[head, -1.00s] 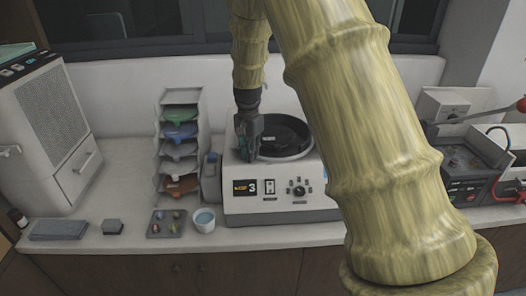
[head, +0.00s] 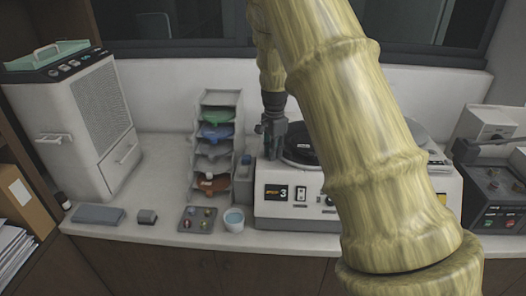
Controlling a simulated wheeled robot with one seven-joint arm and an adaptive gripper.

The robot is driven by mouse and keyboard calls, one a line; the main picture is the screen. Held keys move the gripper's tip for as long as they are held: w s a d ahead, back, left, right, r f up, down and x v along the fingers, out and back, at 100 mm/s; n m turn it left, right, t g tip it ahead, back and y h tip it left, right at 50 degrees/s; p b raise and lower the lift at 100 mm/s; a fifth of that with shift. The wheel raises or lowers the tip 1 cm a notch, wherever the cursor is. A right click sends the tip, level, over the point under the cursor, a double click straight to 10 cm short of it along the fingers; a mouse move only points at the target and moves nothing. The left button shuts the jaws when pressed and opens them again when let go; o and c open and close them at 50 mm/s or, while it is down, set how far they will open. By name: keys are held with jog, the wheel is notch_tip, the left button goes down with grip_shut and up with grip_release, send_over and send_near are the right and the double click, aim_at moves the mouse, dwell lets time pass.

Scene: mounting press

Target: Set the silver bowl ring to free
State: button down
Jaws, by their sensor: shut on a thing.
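The white polishing machine (head: 270,214) stands on the counter with a lit display reading 3. Its round black bowl (head: 299,146) is on top, partly covered by my arm. The silver bowl ring (head: 424,149) runs around the bowl; its right part shows beyond my arm, and much of the rest is hidden. My gripper (head: 271,152) points down at the left edge of the bowl, shut on the ring there. The fingertips are dark and small, so the exact contact is hard to see. The ring's setting cannot be read.
A rack of coloured dishes (head: 199,141), a small tray (head: 200,226) and a cup of blue liquid (head: 234,216) stand left of the machine. A large white unit (head: 75,130) is further left. Another machine (head: 495,185) is at the right. The counter front is narrow.

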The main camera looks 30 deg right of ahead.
jog(key=shift+w+r, duration=0.15)
jog(key=c, duration=1.5)
grip_release()
jog(key=shift+o, duration=0.4)
notch_tip(320, 180, up, 12)
jog(key=shift+d, duration=0.15)
